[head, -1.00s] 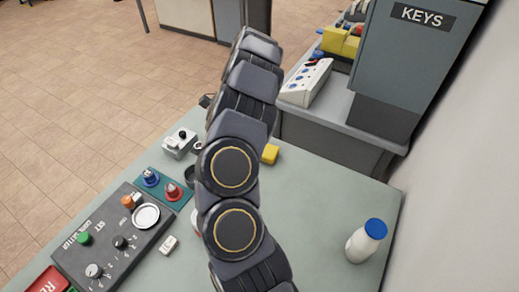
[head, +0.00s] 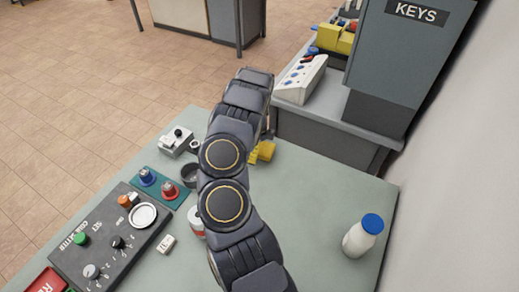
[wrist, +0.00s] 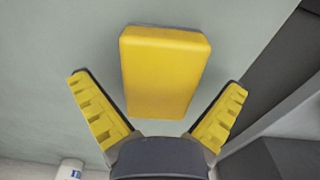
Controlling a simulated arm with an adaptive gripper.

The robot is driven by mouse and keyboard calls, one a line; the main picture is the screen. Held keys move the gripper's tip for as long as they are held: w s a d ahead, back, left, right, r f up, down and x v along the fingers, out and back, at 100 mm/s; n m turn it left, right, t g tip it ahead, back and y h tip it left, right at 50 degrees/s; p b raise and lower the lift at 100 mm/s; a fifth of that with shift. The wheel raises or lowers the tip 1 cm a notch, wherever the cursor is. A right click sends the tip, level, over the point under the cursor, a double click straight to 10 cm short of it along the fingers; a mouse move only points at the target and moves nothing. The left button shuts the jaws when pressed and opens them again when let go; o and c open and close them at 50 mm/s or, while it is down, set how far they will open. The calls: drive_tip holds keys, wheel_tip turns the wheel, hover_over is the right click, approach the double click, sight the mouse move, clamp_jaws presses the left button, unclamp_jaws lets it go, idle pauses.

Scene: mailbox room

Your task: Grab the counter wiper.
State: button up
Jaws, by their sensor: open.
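The counter wiper looks to be the yellow block (wrist: 165,60), a plain rounded slab lying on the grey-green counter. In the head view, it shows as a small yellow patch (head: 264,151) near the counter's far edge, partly behind my arm. My gripper (wrist: 158,82) is open, with its yellow ribbed fingers spread on either side of the block. The wrist view shows a gap between each finger and the block. In the head view, my arm hides most of the gripper.
The counter (head: 305,190) is bare around the block's right side. A white bottle with a blue cap (head: 363,236) stands at the right. A dark control panel (head: 112,237) and small items lie left. A grey KEYS cabinet (head: 410,60) stands beyond, by the wall.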

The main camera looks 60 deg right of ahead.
drive_tip(key=c, duration=1.2)
drive_tip(key=shift+r, duration=0.15)
